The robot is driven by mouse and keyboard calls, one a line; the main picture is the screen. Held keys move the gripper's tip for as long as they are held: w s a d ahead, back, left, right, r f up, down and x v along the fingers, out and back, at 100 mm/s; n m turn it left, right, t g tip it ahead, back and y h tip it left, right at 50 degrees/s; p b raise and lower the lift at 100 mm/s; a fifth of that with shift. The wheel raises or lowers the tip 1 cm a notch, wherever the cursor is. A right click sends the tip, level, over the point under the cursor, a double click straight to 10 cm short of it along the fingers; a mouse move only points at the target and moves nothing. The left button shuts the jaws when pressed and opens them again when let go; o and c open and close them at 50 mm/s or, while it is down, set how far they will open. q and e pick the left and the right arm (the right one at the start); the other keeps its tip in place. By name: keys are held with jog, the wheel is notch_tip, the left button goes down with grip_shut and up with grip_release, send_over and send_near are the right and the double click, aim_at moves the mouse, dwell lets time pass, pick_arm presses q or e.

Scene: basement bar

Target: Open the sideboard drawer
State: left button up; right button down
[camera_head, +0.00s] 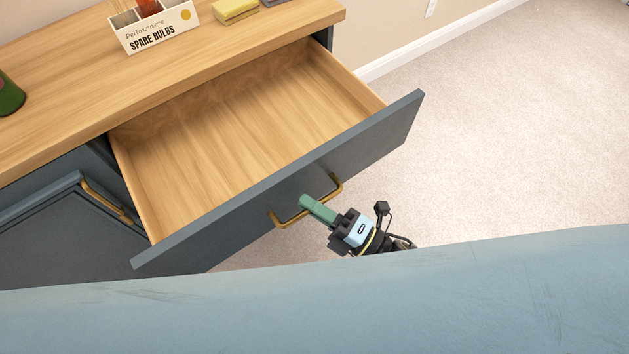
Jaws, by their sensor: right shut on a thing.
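The sideboard drawer (210,142) is pulled well out and its wooden inside is empty. Its dark blue-grey front (375,130) carries a brass bar handle (283,221). My right gripper (304,201) is at the middle of this handle, with its green fingers shut on it. Part of the handle is hidden behind the fingers. The sideboard (75,95) has a wooden top and dark blue-grey body. My left gripper is not in view.
On the sideboard top stand a "Spare Bulbs" box (157,27), a yellow block-like item (235,10) and a green object (9,95) at the left edge. A closed front with another brass handle (105,201) is at lower left. Carpet (500,130) to the right is clear.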

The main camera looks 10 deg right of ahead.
jog(key=shift+s+d, duration=0.2)
jog(key=shift+s, duration=0.2)
jog(key=c, duration=1.5)
grip_release()
jog(key=v, duration=1.3)
jog(key=shift+d, duration=0.15)
jog(key=shift+s, duration=0.1)
